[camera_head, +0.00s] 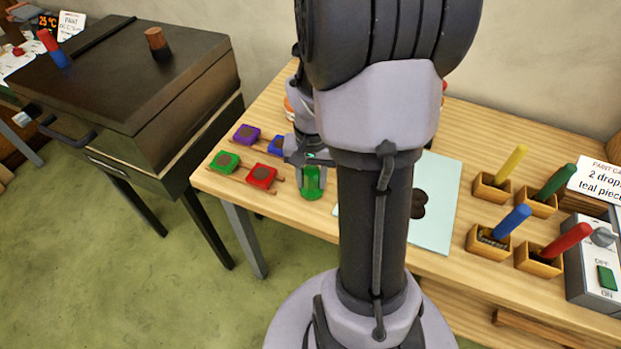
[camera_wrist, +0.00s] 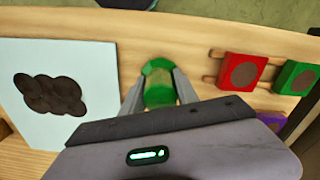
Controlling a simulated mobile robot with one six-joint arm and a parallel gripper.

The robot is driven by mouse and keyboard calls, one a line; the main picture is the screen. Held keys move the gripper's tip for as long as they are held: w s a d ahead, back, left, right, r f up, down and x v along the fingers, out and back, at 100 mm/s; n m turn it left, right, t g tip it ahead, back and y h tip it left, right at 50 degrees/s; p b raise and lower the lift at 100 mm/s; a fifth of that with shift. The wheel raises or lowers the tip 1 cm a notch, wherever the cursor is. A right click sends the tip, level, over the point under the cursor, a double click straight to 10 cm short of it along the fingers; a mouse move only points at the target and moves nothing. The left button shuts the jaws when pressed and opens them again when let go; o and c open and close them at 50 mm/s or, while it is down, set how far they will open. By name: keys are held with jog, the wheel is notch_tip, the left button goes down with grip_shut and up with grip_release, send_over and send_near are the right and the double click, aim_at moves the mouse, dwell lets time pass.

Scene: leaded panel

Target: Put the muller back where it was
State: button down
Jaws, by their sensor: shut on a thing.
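The muller (camera_head: 312,184), a green, glassy, rounded piece, is between the two fingers of my gripper (camera_head: 311,160). In the wrist view the muller (camera_wrist: 159,82) shows between both fingertips (camera_wrist: 160,92), which are shut on it. It is over the wooden table between the coloured blocks and the pale blue sheet. I cannot tell whether its base touches the table. The pale blue sheet (camera_wrist: 88,62) bears a dark brown blob (camera_wrist: 50,93); in the head view my arm hides part of the sheet (camera_head: 440,190).
Red (camera_head: 261,176), green (camera_head: 225,161), purple (camera_head: 247,133) and blue (camera_head: 277,144) blocks sit on wooden rails at the table's left end. Several coloured sticks stand in wooden holders at right, beside a switch box (camera_head: 599,280). A dark lidded box (camera_head: 130,70) stands left.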

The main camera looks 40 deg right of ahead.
jog(key=shift+f, duration=0.25)
jog(key=c, duration=0.9)
grip_release()
jog(key=shift+r, duration=0.1)
jog(key=shift+r, duration=0.1)
notch_tip(320, 180, up, 12)
jog(key=p, duration=0.5)
jog(key=shift+r, duration=0.15)
jog(key=s+a+r+n+t, duration=0.1)
jog(key=a+r, duration=0.3)
jog(key=a, duration=0.4)
jog(key=s+a+r+n+t+y, duration=0.1)
jog(key=s+a+r+n+t, duration=0.1)
jog(key=a, duration=0.6)
jog(key=s+a+r+n+t+y, duration=0.1)
jog(key=s+a+r, duration=0.3)
jog(key=a, duration=0.4)
jog(key=shift+s+r+n+t, duration=0.1)
jog(key=shift+r+n+t, duration=0.6)
jog(key=shift+r+t, duration=0.2)
